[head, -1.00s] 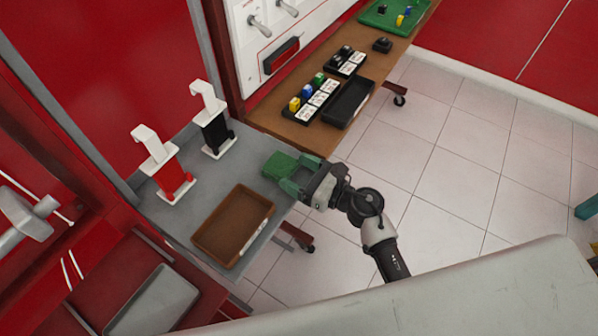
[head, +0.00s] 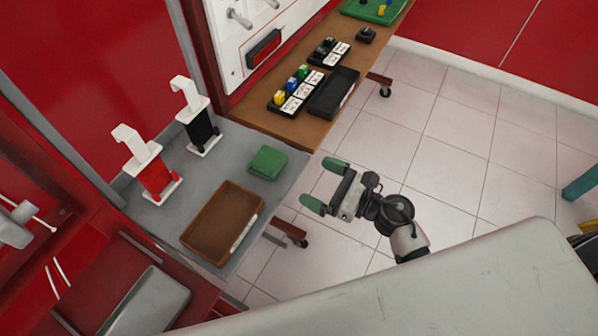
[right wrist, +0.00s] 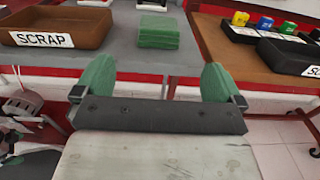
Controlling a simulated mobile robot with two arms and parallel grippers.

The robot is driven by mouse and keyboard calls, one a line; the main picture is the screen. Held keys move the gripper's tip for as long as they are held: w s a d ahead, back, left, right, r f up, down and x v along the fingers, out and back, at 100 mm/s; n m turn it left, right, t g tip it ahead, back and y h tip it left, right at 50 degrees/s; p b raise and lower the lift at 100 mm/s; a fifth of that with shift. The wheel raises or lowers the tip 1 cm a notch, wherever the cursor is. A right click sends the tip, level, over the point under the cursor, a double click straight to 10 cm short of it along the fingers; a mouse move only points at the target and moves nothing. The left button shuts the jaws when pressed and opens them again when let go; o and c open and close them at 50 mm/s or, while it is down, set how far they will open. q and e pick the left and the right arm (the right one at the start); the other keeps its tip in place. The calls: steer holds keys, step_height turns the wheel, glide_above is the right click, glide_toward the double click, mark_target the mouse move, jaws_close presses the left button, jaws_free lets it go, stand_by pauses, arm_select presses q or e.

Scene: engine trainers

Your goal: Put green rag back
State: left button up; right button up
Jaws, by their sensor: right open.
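The green rag (head: 268,162) lies folded on the grey table (head: 222,166), near its right edge. It also shows in the right wrist view (right wrist: 158,31), beyond the fingertips and between them. My right gripper (head: 324,183) is open and empty, with green fingertips, to the right of the table edge and apart from the rag. It also shows in the right wrist view (right wrist: 158,80).
A brown scrap tray (head: 222,222) sits beside the rag. A red holder (head: 154,177) and a black holder (head: 200,128) stand at the table's back. A wooden bench (head: 262,118) adjoins it, with a black tray (head: 333,93) and colored blocks.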

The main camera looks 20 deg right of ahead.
steer(key=s+d+f+m+h, duration=0.3)
steer(key=f+m, duration=0.6)
steer(key=f, duration=0.1)
steer(key=s+d+f+m+g+h, duration=0.1)
steer(key=s+d+f+m+h, duration=0.2)
steer(key=f+m, duration=0.65)
steer(key=s+d+f+m+h, duration=0.2)
steer(key=f+m+h, duration=0.2)
steer(key=f+m, duration=0.55)
steer(key=s+f+m+g+h, duration=0.1)
steer(key=s+f+m+g, duration=0.4)
steer(key=s, duration=0.8)
steer(key=s+f+m+g+h, duration=0.1)
steer(key=s+f+m+g, duration=0.4)
steer(key=s+f+m, duration=0.4)
steer(key=s+f, duration=0.2)
steer(key=s, duration=0.2)
steer(key=shift+f+m+g+h, duration=0.3)
steer(key=shift+f+g+h, duration=0.1)
steer(key=shift+a, duration=0.1)
